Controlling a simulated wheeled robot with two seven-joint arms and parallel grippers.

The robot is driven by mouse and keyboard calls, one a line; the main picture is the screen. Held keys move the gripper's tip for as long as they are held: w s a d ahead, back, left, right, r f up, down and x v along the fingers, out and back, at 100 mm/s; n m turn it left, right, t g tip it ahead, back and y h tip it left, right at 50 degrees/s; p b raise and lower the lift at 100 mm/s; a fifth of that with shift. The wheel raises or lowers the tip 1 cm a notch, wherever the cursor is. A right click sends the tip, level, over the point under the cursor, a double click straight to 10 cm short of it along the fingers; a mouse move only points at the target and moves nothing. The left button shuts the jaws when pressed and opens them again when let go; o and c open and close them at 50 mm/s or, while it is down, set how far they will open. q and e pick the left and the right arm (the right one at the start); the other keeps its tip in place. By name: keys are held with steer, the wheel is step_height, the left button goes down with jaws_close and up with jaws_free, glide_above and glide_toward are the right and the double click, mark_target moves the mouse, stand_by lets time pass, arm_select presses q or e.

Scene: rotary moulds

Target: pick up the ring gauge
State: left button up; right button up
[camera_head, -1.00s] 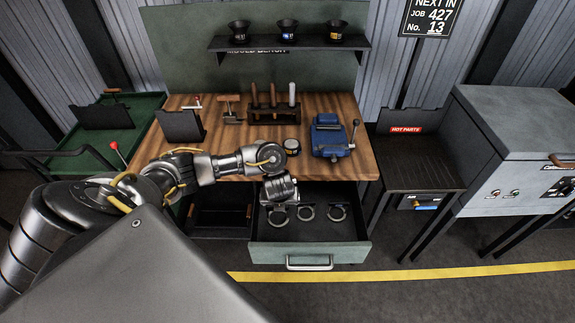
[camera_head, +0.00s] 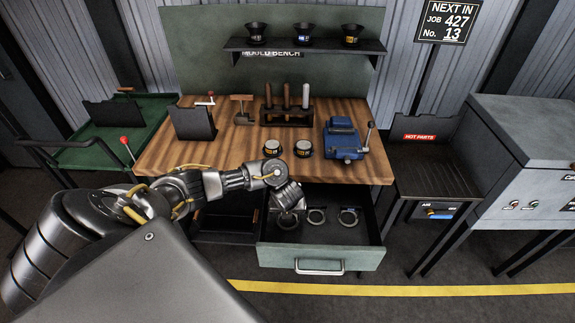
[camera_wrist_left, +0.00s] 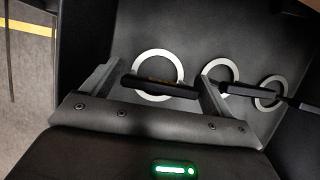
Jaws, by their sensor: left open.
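Three metal ring gauges lie in a row in the open drawer. In the head view the left ring gauge (camera_head: 287,224) is partly hidden by my left gripper (camera_head: 292,208), with the middle ring gauge (camera_head: 316,224) and right ring gauge (camera_head: 348,224) beside it. In the left wrist view, my left gripper (camera_wrist_left: 157,80) is open, its fingers on either side of the left ring gauge (camera_wrist_left: 158,53) and a dark bar crossing that ring's lower part. I cannot tell whether the fingers touch the bar. The other rings sit right of the fingers. My right gripper is out of view.
The drawer (camera_head: 320,256) is pulled out below the wooden bench (camera_head: 235,150), with walls close around the rings. A blue vice (camera_head: 343,140), two small dark cups and a tool rack (camera_head: 286,116) stand on the bench. A dark hot-parts stand (camera_head: 430,170) is at right.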

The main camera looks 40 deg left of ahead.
arm_select(q)
steer(key=shift+w+a+f, duration=0.15)
steer(key=shift+w+f, duration=0.05)
steer(key=shift+f, duration=0.4)
steer(key=shift+r, duration=0.1)
steer(key=shift+c, duration=0.7)
steer(key=c, duration=0.6)
step_height(320, 180, up, 10)
steer(key=p, duration=0.4)
